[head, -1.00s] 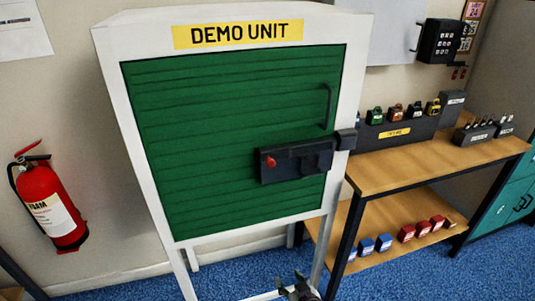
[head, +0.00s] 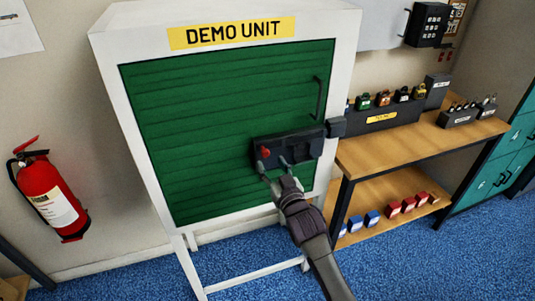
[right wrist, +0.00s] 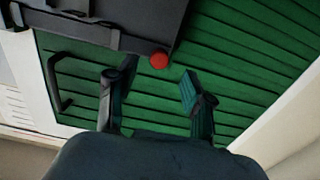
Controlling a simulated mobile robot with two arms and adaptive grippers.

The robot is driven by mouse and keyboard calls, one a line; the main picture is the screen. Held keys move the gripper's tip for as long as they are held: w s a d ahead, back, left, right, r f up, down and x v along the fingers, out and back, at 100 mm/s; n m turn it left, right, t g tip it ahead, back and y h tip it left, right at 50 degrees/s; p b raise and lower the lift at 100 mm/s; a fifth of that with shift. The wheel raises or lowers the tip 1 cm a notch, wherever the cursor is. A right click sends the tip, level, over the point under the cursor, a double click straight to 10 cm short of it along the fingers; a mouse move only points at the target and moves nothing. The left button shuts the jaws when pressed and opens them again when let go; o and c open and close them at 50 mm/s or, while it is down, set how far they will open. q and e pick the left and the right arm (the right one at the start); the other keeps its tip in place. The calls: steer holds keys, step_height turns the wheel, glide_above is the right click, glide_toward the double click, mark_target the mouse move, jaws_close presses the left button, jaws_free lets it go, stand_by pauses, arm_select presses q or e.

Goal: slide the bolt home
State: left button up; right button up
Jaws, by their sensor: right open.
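A dark bolt housing (head: 301,147) is fixed across the lower right of the green door (head: 215,115). Its red knob (head: 265,152) is at the housing's left end. A dark keeper block (head: 336,127) sits on the white frame to the right. I cannot tell whether the bolt's tip is inside it. My right gripper (head: 274,165) is open, its fingers pointing up at the housing's lower left part. In the right wrist view the red knob (right wrist: 159,61) shows just beyond and between the open fingertips (right wrist: 158,80), apparently not gripped. My left gripper is out of view.
A dark door handle (head: 319,98) stands above the housing. A wooden shelf unit (head: 365,158) with padlocks and small boxes is close on the right. A red fire extinguisher (head: 50,190) hangs at the left. Blue floor (head: 400,265) is open in front.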

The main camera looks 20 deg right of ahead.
mark_target(267, 155)
steer(key=shift+w+p, duration=0.3)
steer(key=shift+w, duration=1.85)
steer(key=shift+c, duration=0.2)
jaws_close()
